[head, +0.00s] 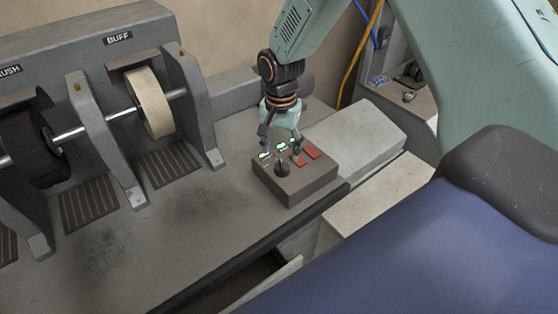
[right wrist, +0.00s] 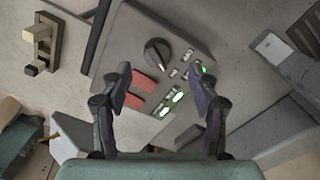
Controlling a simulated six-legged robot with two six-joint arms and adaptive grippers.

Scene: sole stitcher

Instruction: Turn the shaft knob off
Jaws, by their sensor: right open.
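The shaft knob, a round black knob (head: 282,169) with a pale pointer line, sits on a grey control box on the bench (head: 297,188). In the right wrist view the knob (right wrist: 158,53) is beyond my fingertips. My right gripper (head: 281,148) is over the box's back part, fingers apart and empty. In the right wrist view the open gripper (right wrist: 165,75) spans red switches (right wrist: 145,82) and lit green indicators (right wrist: 178,97). It does not hold the knob. My left gripper is not in view.
A buffing wheel (head: 150,103) and a dark brush wheel (head: 35,140) sit on a shaft at the left, between grey supports. A pale block (head: 355,140) lies right of the box. The bench front (head: 190,250) is clear.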

